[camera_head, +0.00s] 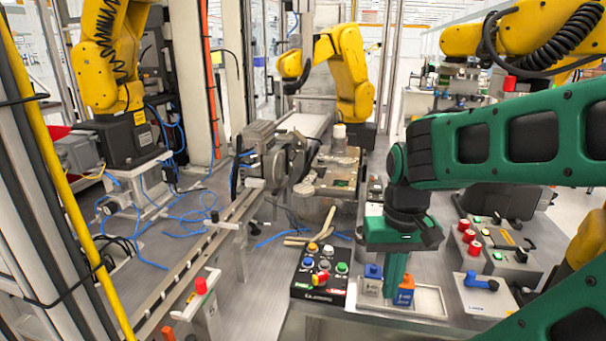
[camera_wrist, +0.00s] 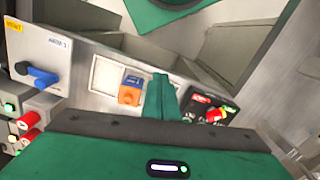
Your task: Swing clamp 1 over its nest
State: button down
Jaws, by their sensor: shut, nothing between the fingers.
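My gripper (camera_head: 393,287) points down over a pale tray (camera_head: 430,301) at the front of the bench. Its green fingers are together and hold nothing; they also show shut in the wrist view (camera_wrist: 160,80). The orange block (camera_wrist: 129,93) is beside the fingers in the wrist view. I cannot tell whether they touch. No part is readably marked clamp 1 or its nest.
A black button box (camera_head: 320,272) stands left of the tray. A white plate with a blue lever (camera_head: 481,283) and a box with red buttons (camera_head: 490,250) are to the right. A metal fixture (camera_head: 335,170) stands behind. Yellow robot arms (camera_head: 345,70) stand around the bench.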

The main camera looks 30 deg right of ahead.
jog(key=shift+a, duration=0.1)
notch_tip(320, 180, up, 18)
jog(key=n+t, duration=0.4)
jog(key=n, duration=0.5)
send_over(307, 184)
jog(key=w+a, duration=0.3)
jog(key=shift+d+y, duration=0.1)
jog(key=shift+y, duration=0.2)
jog(key=shift+f, duration=0.15)
notch_tip(307, 184, down, 10)
jog(key=shift+s+r, duration=0.2)
jog(key=shift+s, duration=0.1)
